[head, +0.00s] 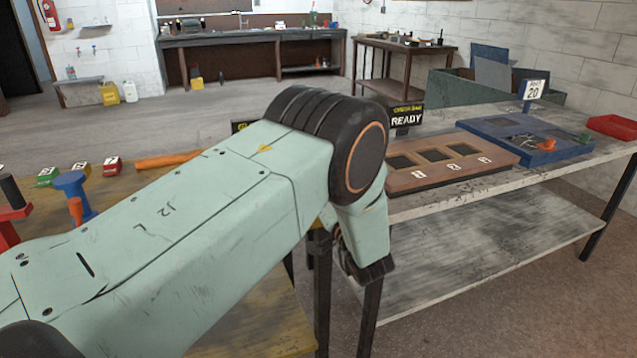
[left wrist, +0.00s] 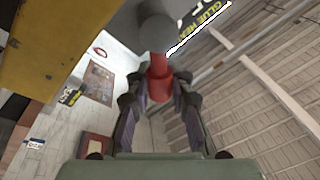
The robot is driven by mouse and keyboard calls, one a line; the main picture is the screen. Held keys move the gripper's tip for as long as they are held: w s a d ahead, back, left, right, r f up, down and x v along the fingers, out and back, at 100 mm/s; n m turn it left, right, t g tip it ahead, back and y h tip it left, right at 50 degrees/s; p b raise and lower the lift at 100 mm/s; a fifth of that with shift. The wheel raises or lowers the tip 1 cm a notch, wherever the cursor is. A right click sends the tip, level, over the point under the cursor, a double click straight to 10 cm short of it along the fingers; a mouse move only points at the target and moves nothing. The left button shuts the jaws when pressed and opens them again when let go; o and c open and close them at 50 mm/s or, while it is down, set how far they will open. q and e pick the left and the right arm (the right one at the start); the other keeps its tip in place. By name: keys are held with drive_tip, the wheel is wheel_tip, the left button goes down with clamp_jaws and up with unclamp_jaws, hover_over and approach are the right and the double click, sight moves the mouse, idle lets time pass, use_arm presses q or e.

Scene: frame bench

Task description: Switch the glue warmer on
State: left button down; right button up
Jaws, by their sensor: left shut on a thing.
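In the left wrist view my left gripper (left wrist: 159,86) is shut on a red handle (left wrist: 158,67), with a finger on each side of it. The handle joins a grey rounded part (left wrist: 156,31) above it, on a grey body. A dark sign (left wrist: 205,17) beside it reads "GLUE HEA…" in yellow, the rest cut off. In the head view my left arm crosses the middle and hides the warmer and the fingertips. Part of a dark sign with yellow lettering (head: 240,126) shows behind the arm. The switch's position cannot be told. My right gripper is not in view.
A bench at right holds a brown wooden frame (head: 447,167), a "READY" sign (head: 406,117), a blue tray (head: 497,126) and a red tray (head: 612,127).

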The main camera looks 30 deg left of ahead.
use_arm(q)
drive_tip(key=shift+w+d, duration=0.1)
drive_tip(key=shift+d, duration=0.05)
drive_tip(key=c, duration=1.2)
unclamp_jaws()
drive_tip(key=shift+d, duration=0.1)
drive_tip(key=shift+o, duration=0.2)
drive_tip(key=v, duration=0.7)
drive_tip(key=shift+s, duration=0.25)
